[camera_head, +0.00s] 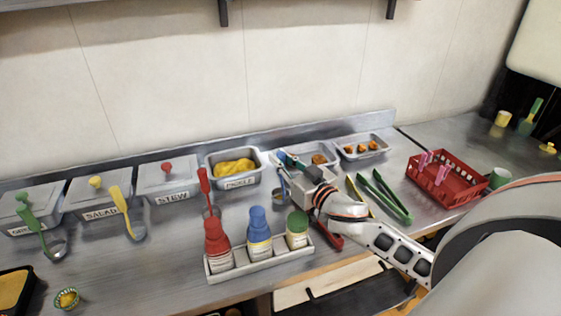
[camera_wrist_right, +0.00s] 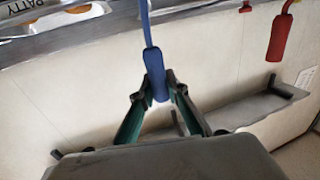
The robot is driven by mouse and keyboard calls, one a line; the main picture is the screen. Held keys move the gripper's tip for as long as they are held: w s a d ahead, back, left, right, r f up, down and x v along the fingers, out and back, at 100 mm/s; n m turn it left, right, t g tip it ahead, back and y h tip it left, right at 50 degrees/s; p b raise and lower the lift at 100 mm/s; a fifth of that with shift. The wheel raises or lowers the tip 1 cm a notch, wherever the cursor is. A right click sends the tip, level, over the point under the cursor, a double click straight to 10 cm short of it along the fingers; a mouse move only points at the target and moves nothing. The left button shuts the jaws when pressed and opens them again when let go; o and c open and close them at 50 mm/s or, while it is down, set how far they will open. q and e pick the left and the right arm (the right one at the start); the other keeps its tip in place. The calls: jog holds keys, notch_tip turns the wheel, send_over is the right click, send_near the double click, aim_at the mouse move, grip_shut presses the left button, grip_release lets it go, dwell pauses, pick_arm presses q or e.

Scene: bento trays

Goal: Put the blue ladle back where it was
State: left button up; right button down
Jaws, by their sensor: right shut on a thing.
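The blue ladle (camera_wrist_right: 158,80) has its blue handle between the fingertips of my right gripper (camera_wrist_right: 157,93) in the right wrist view. That gripper is shut on the handle. In the head view my right gripper (camera_head: 290,163) is just right of the PICKLE container (camera_head: 243,183). The ladle's bowl (camera_head: 279,196) hangs low there, close to the counter; I cannot tell if it touches. The gripper partly hides the ladle's handle. My left gripper does not show in either view.
A bottle rack (camera_head: 232,271) stands in front. A red ladle (camera_head: 204,182) stands to the left. Green tongs (camera_head: 385,195) and a red basket (camera_head: 447,200) are to the right. STEW (camera_head: 170,180) and SALAD (camera_head: 99,198) containers line the left. Bare counter (camera_head: 150,270) shows at front left.

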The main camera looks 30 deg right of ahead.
jog(key=c, duration=2)
grip_release()
jog(key=shift+f, duration=0.1)
jog(key=shift+s+d+b, duration=0.1)
jog(key=shift+s+b, duration=0.25)
jog(key=shift+s, duration=5.7)
